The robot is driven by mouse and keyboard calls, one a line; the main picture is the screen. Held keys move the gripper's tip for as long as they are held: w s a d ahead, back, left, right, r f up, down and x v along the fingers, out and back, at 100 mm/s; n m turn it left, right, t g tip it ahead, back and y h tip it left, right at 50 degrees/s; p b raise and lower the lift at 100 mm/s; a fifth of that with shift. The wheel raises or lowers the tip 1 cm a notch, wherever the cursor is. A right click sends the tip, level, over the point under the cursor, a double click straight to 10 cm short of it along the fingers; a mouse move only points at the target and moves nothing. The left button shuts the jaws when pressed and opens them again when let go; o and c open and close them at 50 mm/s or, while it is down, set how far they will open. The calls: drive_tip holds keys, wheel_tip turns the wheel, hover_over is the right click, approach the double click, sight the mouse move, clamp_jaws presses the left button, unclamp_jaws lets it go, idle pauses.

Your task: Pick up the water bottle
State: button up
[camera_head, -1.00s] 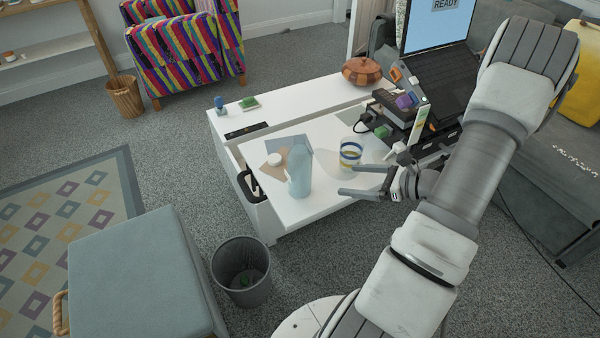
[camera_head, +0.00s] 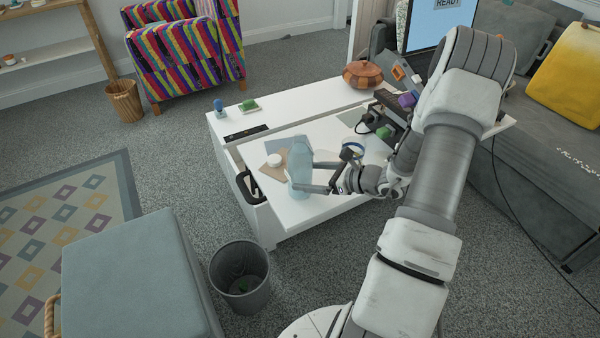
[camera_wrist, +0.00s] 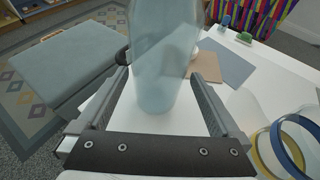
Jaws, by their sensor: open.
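The water bottle (camera_head: 300,168) is pale blue and translucent. It stands upright on the white table near its front edge. My gripper (camera_head: 312,177) is at the bottle's right side, low on its body, with the fingers pointing left. In the wrist view the bottle (camera_wrist: 161,60) stands between the two open fingers of my gripper (camera_wrist: 160,85). A strip of white table shows between the bottle and the gripper's palm. The bottle's top is cut off in the wrist view. I cannot tell whether either finger touches it.
A roll of tape (camera_wrist: 284,150) lies right of my gripper, partly hidden by it in the head view. A white round item (camera_head: 274,160) and flat papers (camera_wrist: 222,62) lie behind the bottle. A laptop (camera_head: 436,25) and clutter stand at the back right.

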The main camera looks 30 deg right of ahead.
sight(299, 175)
drive_tip(key=x, duration=0.3)
drive_tip(key=shift+w+a+f+b, duration=0.1)
drive_tip(key=shift+w+a+b, duration=0.1)
drive_tip(key=shift+b, duration=0.2)
clamp_jaws()
